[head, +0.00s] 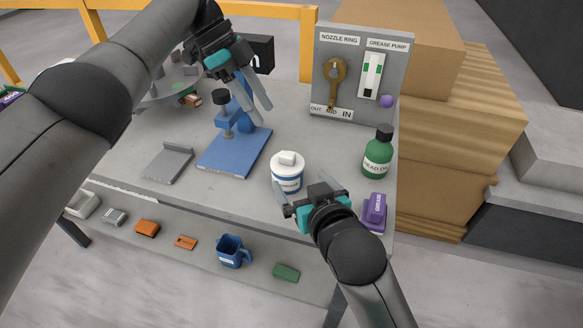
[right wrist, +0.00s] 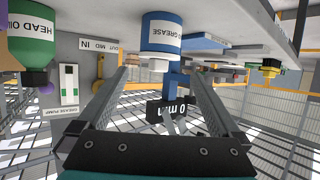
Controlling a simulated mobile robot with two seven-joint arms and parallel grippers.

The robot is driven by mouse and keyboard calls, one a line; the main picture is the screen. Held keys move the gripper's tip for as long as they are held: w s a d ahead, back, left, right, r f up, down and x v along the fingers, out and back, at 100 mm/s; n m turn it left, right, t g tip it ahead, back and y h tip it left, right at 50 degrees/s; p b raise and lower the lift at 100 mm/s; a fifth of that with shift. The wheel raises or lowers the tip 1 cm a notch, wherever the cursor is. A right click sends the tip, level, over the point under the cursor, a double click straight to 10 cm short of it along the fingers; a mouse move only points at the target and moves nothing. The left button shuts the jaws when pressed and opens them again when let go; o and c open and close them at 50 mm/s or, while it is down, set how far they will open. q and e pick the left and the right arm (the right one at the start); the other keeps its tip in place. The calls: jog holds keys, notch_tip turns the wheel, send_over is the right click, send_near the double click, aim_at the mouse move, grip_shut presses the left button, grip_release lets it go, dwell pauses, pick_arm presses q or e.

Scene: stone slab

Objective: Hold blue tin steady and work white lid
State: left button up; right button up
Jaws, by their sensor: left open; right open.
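The blue tin (head: 288,184) stands upright on the stone slab, with a pale label band around it. The white lid (head: 287,158) sits on top and has a blocky white knob. In the right wrist view the blue tin (right wrist: 170,28) appears upside down, its label reading GREASE, with the lid (right wrist: 152,63) below it. My right gripper (head: 300,180) is open at the tin's near side, and its fingers point toward it without gripping. My left gripper (head: 264,115) is open and empty, above and behind the tin, near the blue stand.
A blue press stand (head: 225,152) and a grey plate (head: 168,163) lie left of the tin. A green bottle (head: 377,155) and a purple block (head: 374,210) stand to its right. A grey panel (head: 350,50) rises behind. A lower shelf holds a blue mug (head: 230,250).

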aim_at(284, 160)
jog(key=x, duration=1.4)
jog(key=shift+c, duration=0.2)
grip_shut()
dwell(1.2)
jog(key=shift+f, duration=0.1)
dwell(0.8)
